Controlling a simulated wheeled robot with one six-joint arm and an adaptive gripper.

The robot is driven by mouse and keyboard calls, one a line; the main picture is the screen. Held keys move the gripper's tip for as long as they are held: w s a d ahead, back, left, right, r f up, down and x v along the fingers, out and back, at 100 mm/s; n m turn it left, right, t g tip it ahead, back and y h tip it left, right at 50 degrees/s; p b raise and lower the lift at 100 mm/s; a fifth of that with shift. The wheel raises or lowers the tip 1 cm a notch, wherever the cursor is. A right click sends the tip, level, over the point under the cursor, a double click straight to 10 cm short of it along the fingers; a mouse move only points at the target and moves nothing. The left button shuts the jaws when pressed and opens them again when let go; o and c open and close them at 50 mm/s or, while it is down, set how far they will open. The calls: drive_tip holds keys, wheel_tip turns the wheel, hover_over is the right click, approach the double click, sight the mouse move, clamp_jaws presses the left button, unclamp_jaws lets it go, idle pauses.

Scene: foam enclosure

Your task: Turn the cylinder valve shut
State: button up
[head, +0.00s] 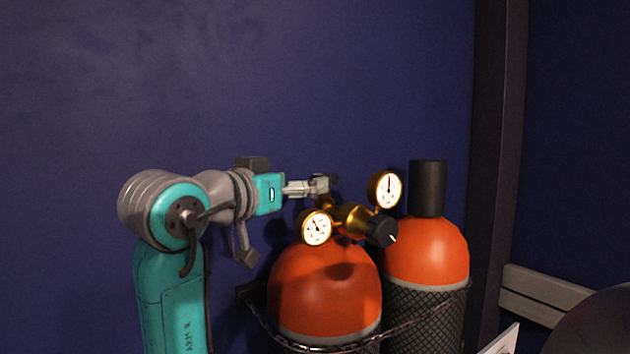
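The front orange cylinder (322,285) stands upright with a brass regulator (350,216) on top. The regulator carries two round white gauges, a lower left one (316,229) and an upper right one (388,189), and a black knob (381,232) faces right. A brass valve stem (325,203) rises at the top of this cylinder. My gripper (331,184) reaches in from the left, level, with its fingertips right at the top of the stem. The fingers hide whatever sits there, so the valve's handle cannot be made out. Whether the fingers are closed or touching is too small to tell.
A second orange cylinder (428,250) with a black cap (428,188) and black netting stands behind right. A chain (410,324) runs across the cylinders. A dark post (497,140) and pale rail (548,291) stand at right. The space above the cylinders is free.

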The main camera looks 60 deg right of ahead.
sight(324, 175)
drive_tip(key=shift+n+t, duration=0.4)
drive_tip(key=shift+t, duration=0.2)
drive_tip(key=d, duration=0.9)
drive_tip(key=shift+s+d+f, duration=0.2)
drive_tip(key=shift+s+d, duration=0.05)
drive_tip(key=shift+c, duration=0.3)
drive_tip(key=c, duration=1.1)
